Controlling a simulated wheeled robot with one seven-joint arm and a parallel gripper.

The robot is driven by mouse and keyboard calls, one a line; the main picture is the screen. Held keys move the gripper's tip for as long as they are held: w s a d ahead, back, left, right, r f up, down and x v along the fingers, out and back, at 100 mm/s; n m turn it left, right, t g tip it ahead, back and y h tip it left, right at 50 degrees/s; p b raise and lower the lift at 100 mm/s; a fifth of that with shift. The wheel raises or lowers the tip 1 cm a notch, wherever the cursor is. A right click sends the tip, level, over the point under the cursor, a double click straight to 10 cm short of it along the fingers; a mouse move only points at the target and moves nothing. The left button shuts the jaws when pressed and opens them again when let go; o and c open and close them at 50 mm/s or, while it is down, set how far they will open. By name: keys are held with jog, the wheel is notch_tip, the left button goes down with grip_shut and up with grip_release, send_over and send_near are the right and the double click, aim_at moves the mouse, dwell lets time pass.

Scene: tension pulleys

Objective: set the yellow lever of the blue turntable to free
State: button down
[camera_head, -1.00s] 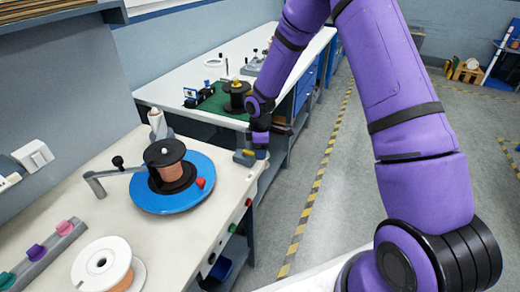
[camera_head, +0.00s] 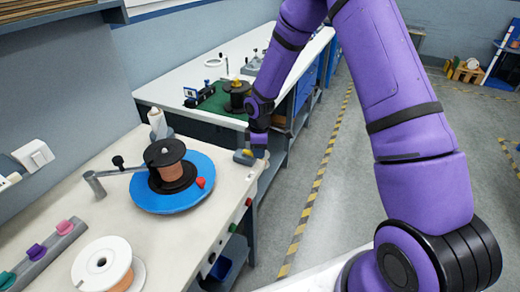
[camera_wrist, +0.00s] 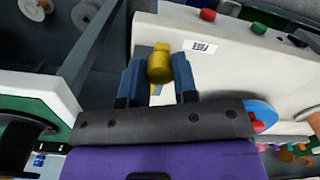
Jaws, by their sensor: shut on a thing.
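The blue turntable (camera_head: 150,198) lies on the near white bench and carries a black-flanged copper spool (camera_head: 168,165). My gripper (camera_head: 247,157) is low at the bench's right edge, to the right of the turntable. In the wrist view, the two blue-grey fingers of my gripper (camera_wrist: 159,80) are closed on the sides of the yellow lever's knob (camera_wrist: 159,64). A white label reading FREE (camera_wrist: 201,47) is on the bench edge just right of the knob. The lever's lower part is hidden by my gripper. A rim of the blue turntable shows at the right in the wrist view (camera_wrist: 262,112).
A grey arm (camera_head: 112,172) with a black knob reaches over the turntable from the left. A white spool (camera_head: 98,262) stands in front. Red and green buttons line the bench's front edge. A second bench (camera_head: 215,62) stands behind.

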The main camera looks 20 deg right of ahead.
jog(key=m, duration=0.1)
jog(key=s+a+m, duration=0.1)
jog(key=m, duration=0.1)
jog(key=shift+a, duration=0.3)
jog(key=a+m, duration=0.1)
jog(key=m, duration=0.1)
jog(key=shift+s+a+m, duration=0.15)
jog(key=shift+a+m, duration=0.05)
jog(key=shift+m, duration=0.2)
jog(key=shift+a+m, duration=0.65)
jog(key=shift+m, duration=0.6)
jog(key=shift+a+m, duration=0.6)
jog(key=shift+m, duration=0.65)
jog(key=c, duration=0.9)
grip_release()
jog(key=shift+r, duration=0.1)
notch_tip(320, 180, up, 11)
jog(key=shift+f, duration=0.15)
